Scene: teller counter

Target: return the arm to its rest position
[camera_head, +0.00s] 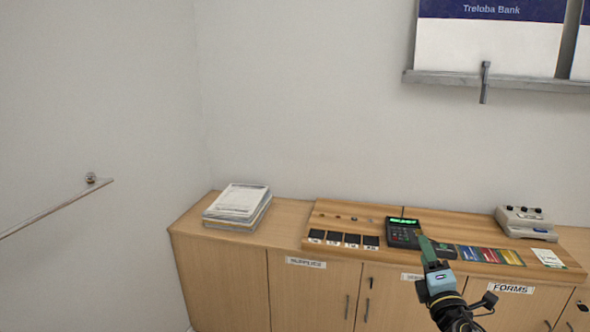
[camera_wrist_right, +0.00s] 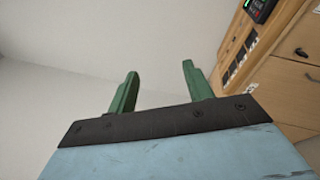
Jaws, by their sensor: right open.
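My right gripper (camera_head: 431,248) shows in the head view in front of the wooden counter, just right of and below the calculator-like device. In the right wrist view its two green fingers (camera_wrist_right: 158,88) stand apart with nothing between them, against a plain pale background. My left gripper is not in either view.
The counter (camera_head: 286,215) carries a paper stack (camera_head: 238,205), a wooden board (camera_head: 320,211) with dark square pads, a device with a green display (camera_head: 403,232), colored cards (camera_head: 487,255) and a grey machine (camera_head: 526,222). Cabinet doors are below. A rail (camera_head: 55,208) is on the left wall.

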